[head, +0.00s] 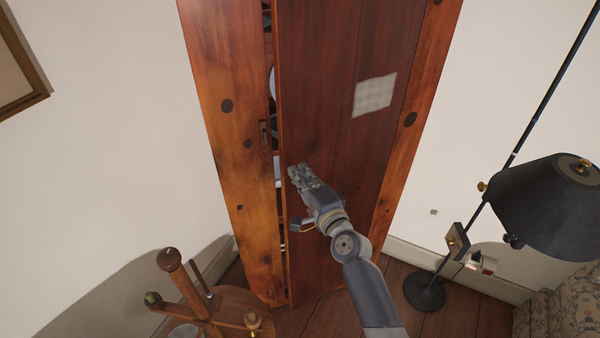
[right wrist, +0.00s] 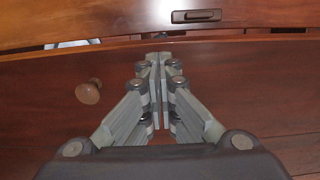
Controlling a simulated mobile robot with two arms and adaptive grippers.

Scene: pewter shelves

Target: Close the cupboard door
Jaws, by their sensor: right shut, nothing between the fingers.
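The tall wooden cupboard (head: 232,115) stands against the wall in the head view. Its reddish-brown door (head: 335,130) is slightly ajar. A narrow dark gap runs down the door's left edge, with shelves and pale dishes showing inside. My right gripper (head: 297,170) is shut and empty, in front of the door near its left edge; I cannot tell whether it touches. In the right wrist view the closed fingers (right wrist: 162,62) point toward the door edge and the gap. A round wooden knob (right wrist: 88,92) is on the door, left of the fingers. My left gripper is out of view.
A wooden spinning-wheel-like stand (head: 205,305) is at the lower left. A black floor lamp (head: 545,205) stands at the right, beside a patterned armchair (head: 560,312). A picture frame (head: 25,75) hangs on the left wall. Some wooden floor is clear before the cupboard.

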